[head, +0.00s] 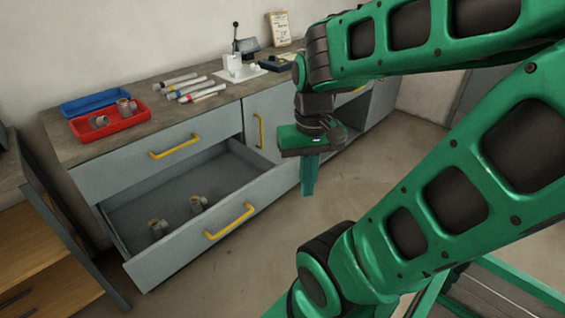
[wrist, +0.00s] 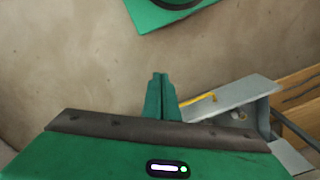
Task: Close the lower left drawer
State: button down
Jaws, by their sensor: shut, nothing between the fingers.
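The lower left drawer (head: 198,241) is grey with a yellow bar handle (head: 230,220). In the wrist view my gripper's fingers (wrist: 160,85) are together. The open drawer (wrist: 233,95) shows there to the right of the fingers, partly hidden behind the gripper body.
The upper left drawer (head: 150,165) is shut. On the worktop are a red tray (head: 110,121) with fittings, a blue tray (head: 92,102), several tubes (head: 190,88) and a white press (head: 240,68). A wooden shelf unit (head: 40,255) stands at the left. Floor in front is clear.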

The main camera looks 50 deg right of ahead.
jog(key=shift+d, duration=0.2)
jog(key=m+t+h, duration=0.5)
jog(key=m+t, duration=0.1)
jog(key=m, duration=0.4)
send_near(289, 166)
notch_tip(289, 166, down, 4)
jog(key=s+d, duration=0.2)
jog(key=shift+w+d+f, duration=0.1)
jog(key=shift+w+d, duration=0.1)
jog(key=shift+w, duration=1.8)
jog(key=shift+w, duration=0.15)
